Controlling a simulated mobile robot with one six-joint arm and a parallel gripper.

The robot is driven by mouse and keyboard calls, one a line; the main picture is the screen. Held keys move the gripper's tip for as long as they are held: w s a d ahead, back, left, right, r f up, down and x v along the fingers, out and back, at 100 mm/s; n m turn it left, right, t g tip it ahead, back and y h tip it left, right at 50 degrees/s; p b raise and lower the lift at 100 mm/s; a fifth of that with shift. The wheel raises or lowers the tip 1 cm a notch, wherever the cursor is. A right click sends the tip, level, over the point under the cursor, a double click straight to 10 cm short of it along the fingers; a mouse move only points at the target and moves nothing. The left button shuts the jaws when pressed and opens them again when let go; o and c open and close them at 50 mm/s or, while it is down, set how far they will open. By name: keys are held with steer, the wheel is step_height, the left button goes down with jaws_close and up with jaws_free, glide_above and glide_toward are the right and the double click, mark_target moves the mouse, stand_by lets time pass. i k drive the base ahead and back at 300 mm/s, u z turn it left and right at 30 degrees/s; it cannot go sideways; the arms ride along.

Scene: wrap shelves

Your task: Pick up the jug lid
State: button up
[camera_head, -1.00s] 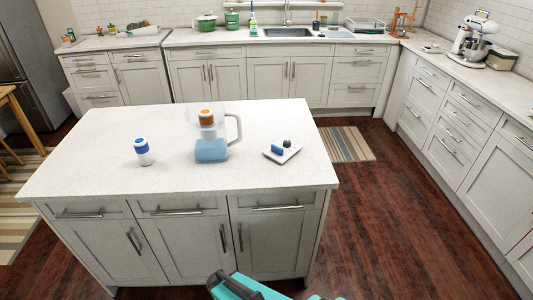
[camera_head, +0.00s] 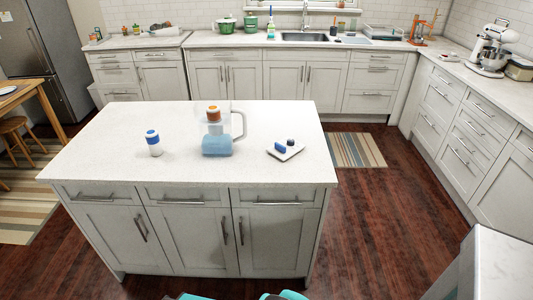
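A clear jug (camera_head: 218,144) with a handle on its right and a blue lower part stands on the white island. An orange-capped white piece (camera_head: 213,115) shows at its upper part; I cannot tell whether it is in the jug or behind it. A flat white piece (camera_head: 287,151) with two dark blue parts on it lies to the right of the jug. I cannot tell for certain which of these is the jug lid. Only teal parts of my arm show at the bottom edge. My gripper's fingers are not in view.
A white bottle with a blue cap (camera_head: 153,143) stands left of the jug. The island top (camera_head: 110,160) is otherwise clear. A grey-white block corner (camera_head: 500,265) rises at the lower right. Dark wood floor (camera_head: 380,215) lies open right of the island.

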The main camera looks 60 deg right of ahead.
mark_target(281, 149)
steer(key=u, duration=0.65)
steer(key=i, duration=0.8)
steer(key=z, duration=4.05)
steer(key=i, duration=0.1)
steer(key=u, duration=2)
